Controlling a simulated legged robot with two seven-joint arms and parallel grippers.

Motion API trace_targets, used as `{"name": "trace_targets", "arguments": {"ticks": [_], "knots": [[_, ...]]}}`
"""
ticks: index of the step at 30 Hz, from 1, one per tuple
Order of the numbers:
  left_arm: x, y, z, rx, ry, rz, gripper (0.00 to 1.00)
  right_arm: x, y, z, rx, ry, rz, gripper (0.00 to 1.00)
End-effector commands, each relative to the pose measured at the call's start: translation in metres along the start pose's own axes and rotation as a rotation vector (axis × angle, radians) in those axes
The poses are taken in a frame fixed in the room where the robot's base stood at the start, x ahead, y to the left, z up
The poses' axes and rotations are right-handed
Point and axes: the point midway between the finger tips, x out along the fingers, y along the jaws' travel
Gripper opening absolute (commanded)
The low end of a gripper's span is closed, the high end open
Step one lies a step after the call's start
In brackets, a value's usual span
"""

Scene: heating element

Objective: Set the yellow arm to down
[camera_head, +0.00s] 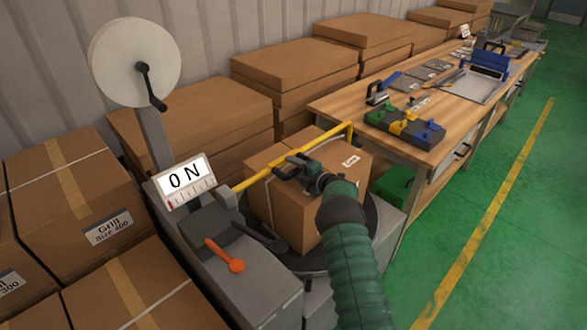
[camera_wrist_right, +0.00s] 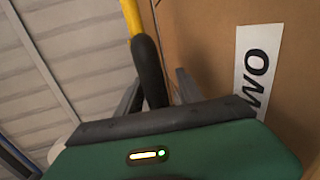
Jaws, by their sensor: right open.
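The yellow arm (camera_head: 262,172) runs from a grey machine up across the top of a cardboard box (camera_head: 285,208) and bends down at its far end. It is raised, above or level with the box top. My right gripper (camera_head: 287,163) is open at the middle of the arm in the head view. In the right wrist view the yellow arm (camera_wrist_right: 131,14) ends in a black grip (camera_wrist_right: 150,72), which lies between the open fingers (camera_wrist_right: 155,92). I cannot tell whether they touch it. My left gripper is not in view.
The box stands on a dark round turntable. The machine has an orange-knobbed lever (camera_head: 226,256), an "ON" sign (camera_head: 185,181) and a white reel (camera_head: 122,62). Stacked boxes (camera_head: 296,62) line the wall. A workbench (camera_head: 335,103) with tools stands behind right; green floor (camera_head: 500,235) is clear.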

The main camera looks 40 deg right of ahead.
Motion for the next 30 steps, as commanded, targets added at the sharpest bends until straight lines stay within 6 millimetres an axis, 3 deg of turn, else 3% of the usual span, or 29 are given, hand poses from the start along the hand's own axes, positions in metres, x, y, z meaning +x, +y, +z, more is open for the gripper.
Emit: {"name": "trace_targets", "arguments": {"ticks": [4, 7, 18, 21, 25, 30], "knots": [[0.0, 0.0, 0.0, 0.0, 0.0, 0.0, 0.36, -0.006, 0.001, 0.0, -0.001, 0.0, 0.0, 0.44], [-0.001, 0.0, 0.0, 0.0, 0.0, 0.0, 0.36, -0.022, 0.001, 0.001, 0.001, -0.002, -0.001, 0.44], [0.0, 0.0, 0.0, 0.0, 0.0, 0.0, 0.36, -0.127, -0.002, 0.003, 0.004, -0.005, -0.001, 0.44], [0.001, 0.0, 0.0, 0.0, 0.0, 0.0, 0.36, -0.148, -0.002, 0.002, 0.003, -0.002, -0.001, 0.44], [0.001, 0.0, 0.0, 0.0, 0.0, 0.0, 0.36, -0.163, -0.003, 0.002, 0.002, -0.001, -0.002, 0.44], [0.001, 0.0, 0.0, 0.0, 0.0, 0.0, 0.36, -0.167, -0.003, 0.002, 0.001, 0.0, -0.002, 0.44]]}}
